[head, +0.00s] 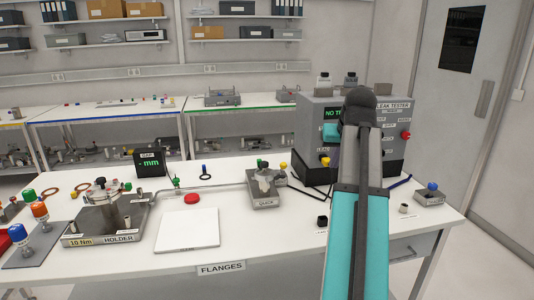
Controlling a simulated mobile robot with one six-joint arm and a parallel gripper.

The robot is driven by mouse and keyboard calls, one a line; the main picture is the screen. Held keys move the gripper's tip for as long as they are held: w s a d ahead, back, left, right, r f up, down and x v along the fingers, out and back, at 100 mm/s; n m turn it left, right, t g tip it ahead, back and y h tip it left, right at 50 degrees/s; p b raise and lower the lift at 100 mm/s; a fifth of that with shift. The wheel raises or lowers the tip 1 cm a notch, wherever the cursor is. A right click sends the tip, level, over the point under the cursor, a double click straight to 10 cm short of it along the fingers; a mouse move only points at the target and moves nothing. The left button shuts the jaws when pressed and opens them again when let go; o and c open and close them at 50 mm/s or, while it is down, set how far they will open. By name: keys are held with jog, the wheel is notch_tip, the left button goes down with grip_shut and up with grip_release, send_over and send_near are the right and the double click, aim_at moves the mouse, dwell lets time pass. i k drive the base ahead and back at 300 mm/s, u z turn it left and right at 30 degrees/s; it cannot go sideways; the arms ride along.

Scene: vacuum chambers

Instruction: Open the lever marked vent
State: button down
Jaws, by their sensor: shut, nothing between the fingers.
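A grey box labelled as a leak tester (309,112) stands at the right back of the table, with a green-lit display partly covered by my arm.
The white table (290,232) holds a holder fixture (92,240) with a metal chamber at left, a white plate (187,229), a quick-clamp block (264,201) and a small block with a blue knob (431,194). A mm gauge (149,166) stands behind. Bare tabletop lies at front centre.

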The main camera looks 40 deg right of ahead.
aim_at(283, 165)
jog(key=z, duration=0.05)
jog(key=i, duration=0.85)
